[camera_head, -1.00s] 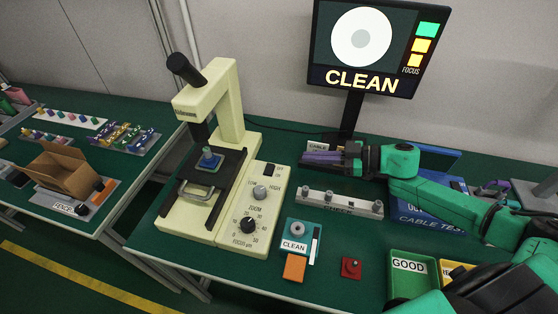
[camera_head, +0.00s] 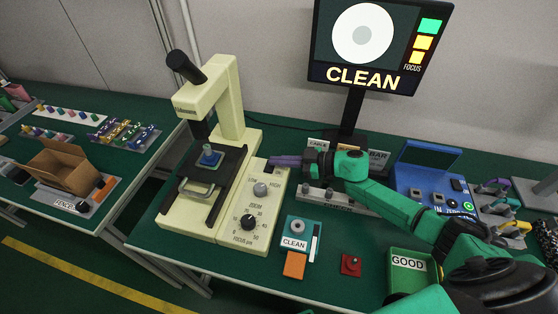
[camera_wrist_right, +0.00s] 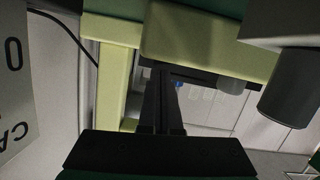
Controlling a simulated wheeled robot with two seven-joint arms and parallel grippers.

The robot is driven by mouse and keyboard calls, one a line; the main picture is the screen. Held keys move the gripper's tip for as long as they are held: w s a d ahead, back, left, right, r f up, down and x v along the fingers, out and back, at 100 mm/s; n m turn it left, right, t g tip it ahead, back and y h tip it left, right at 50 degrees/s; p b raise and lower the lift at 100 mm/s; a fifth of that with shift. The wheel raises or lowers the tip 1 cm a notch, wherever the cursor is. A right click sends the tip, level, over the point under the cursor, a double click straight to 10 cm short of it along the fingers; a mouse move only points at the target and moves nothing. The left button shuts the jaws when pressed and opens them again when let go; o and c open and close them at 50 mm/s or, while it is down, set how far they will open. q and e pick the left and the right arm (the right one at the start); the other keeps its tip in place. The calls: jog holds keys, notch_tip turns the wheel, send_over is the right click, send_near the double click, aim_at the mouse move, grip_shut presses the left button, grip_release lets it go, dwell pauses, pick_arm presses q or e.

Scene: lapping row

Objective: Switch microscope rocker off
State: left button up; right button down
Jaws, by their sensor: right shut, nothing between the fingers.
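The cream microscope (camera_head: 222,105) stands on the green bench, with a control panel (camera_head: 262,215) along its right side. The panel has a grey zoom knob (camera_head: 260,190) and a black focus knob (camera_head: 249,222). The dark rocker at the panel's back end is mostly hidden by the right fingertips, so its position cannot be told. My right gripper (camera_head: 272,161) is shut and empty, its purple fingers pointing left at that back end. Whether they touch the rocker is unclear. The right wrist view shows the dark fingers (camera_wrist_right: 160,105) before the cream microscope body (camera_wrist_right: 205,45). My left gripper is not in view.
A monitor (camera_head: 375,45) reading CLEAN stands behind. A fixture bar (camera_head: 335,200) lies under my right forearm, with a blue cable tester (camera_head: 425,182) to the right. A CLEAN pad (camera_head: 296,232), an orange block (camera_head: 294,265) and a red piece (camera_head: 351,265) lie in front.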

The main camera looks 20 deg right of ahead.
jog(key=shift+f, duration=0.1)
jog(key=shift+w+d+f, duration=0.1)
jog(key=shift+f, duration=0.2)
jog(key=r+p, duration=0.5)
jog(key=shift+w+d+r+p, duration=0.2)
jog(key=shift+r+p, duration=0.15)
jog(key=shift+s+d+f+b, duration=0.55)
jog(key=shift+d+f+b, duration=0.15)
jog(key=shift+d+b, duration=0.25)
jog(key=b+v, duration=0.1)
jog(key=v, duration=0.6)
jog(key=shift+d+r, duration=0.3)
jog(key=shift+d, duration=0.05)
